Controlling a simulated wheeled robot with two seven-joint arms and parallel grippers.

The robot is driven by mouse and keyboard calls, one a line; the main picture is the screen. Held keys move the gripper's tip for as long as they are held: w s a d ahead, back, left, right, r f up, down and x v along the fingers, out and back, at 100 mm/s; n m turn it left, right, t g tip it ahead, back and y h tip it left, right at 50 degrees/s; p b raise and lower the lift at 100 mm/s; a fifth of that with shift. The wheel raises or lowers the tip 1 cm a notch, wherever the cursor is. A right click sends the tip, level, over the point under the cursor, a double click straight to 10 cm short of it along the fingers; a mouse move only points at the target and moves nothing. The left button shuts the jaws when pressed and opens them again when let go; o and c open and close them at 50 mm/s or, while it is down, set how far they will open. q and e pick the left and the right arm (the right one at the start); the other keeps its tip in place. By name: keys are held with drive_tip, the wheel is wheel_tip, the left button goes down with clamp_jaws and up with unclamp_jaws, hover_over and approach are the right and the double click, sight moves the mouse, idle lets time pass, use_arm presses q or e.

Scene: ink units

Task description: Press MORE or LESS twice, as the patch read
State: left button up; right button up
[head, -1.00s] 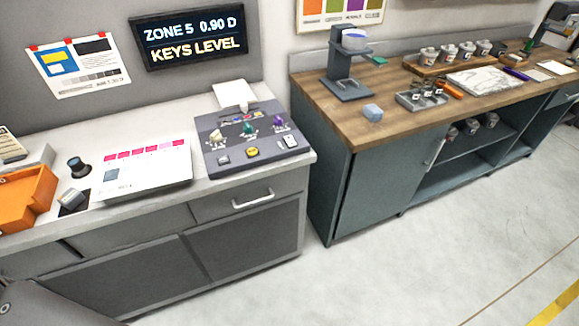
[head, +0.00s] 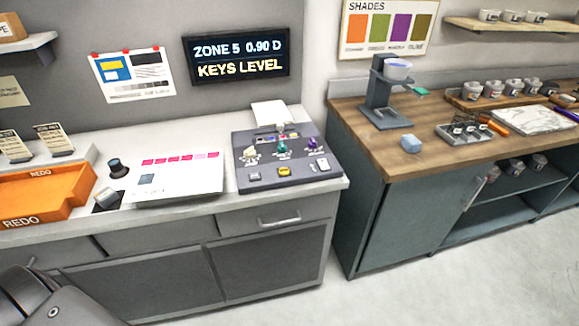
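The display (head: 237,57) on the grey wall reads "ZONE 5 0.90 D" and "KEYS LEVEL". Below it, a dark grey key console (head: 245,184) sits at the right end of the left counter. A white sheet with a row of pink patches (head: 180,187) lies left of the console. A dark grey part of my own arm shows at the lower left. Neither gripper is in view.
An orange REDO tray (head: 40,196) and a dark knob-like device (head: 117,168) stand on the left of the counter. The floor in front is clear.

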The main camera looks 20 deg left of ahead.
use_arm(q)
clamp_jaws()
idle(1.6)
